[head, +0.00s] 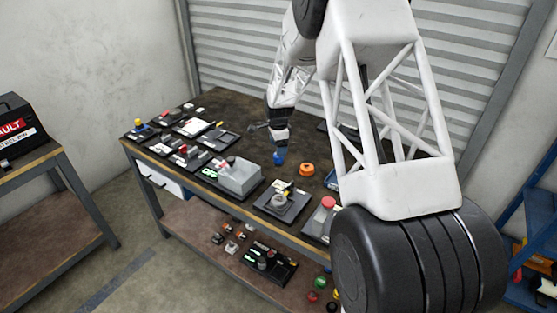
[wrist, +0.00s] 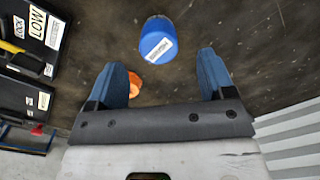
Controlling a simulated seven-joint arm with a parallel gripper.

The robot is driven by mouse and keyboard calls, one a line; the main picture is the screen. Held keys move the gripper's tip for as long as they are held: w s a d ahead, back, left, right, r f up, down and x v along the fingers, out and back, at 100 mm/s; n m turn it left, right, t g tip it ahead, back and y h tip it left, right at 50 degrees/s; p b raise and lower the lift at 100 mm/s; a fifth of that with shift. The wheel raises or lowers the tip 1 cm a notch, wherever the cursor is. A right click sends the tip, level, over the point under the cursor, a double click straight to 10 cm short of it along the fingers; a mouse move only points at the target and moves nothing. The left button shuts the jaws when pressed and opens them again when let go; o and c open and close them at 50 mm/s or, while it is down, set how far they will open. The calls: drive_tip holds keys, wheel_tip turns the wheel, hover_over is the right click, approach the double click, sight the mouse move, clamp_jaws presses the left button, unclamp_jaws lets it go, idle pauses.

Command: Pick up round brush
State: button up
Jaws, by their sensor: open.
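My gripper (wrist: 162,64) is open and empty, its two blue fingers pointing over the dark tabletop. A blue round cylinder (wrist: 157,40) with a white label lies just beyond the fingertips in the wrist view, roughly in line with the gap between them. In the head view my gripper (head: 280,150) is over the workbench, left of the orange round thing (head: 307,169). No bristles show, so I cannot tell which is the round brush.
The workbench (head: 236,108) carries several black panels with switches along its front edge, and a grey box (head: 240,177). Black cases (wrist: 30,45) labelled LOCK and LOW lie left in the wrist view. A shuttered wall (head: 260,60) stands behind.

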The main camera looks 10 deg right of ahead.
drive_tip(key=shift+s+f, duration=0.1)
drive_tip(key=shift+f, duration=2.5)
drive_tip(key=c, duration=1)
drive_tip(key=shift+d+r, duration=0.1)
drive_tip(key=shift+r, duration=4.95)
